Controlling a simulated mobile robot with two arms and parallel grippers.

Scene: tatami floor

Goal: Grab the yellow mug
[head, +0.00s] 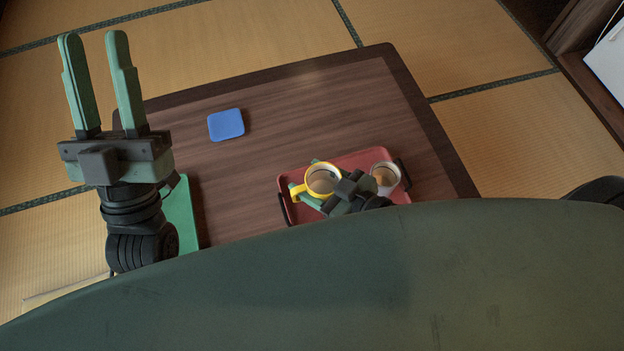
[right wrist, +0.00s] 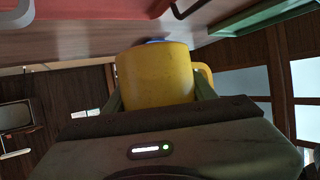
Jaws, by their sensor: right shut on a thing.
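The yellow mug (head: 322,179) is over the red tray in the head view, its handle toward the left. In the right wrist view the yellow mug (right wrist: 154,76) fills the space between the fingers, with its handle at the right. My right gripper (head: 316,182) is shut on the mug, one finger on each side of its body; it also shows in the right wrist view (right wrist: 160,92). My left gripper (head: 92,82) is open and empty at the left, away from the mug. Whether the mug touches the tray is hard to tell.
The red tray (head: 290,160) with dark handles lies on the wooden table (head: 240,190). A white cup (head: 385,176) stands on it at the right. A blue square coaster (head: 226,125) lies further back. A green object (head: 181,215) is at the left edge. The table's middle is clear.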

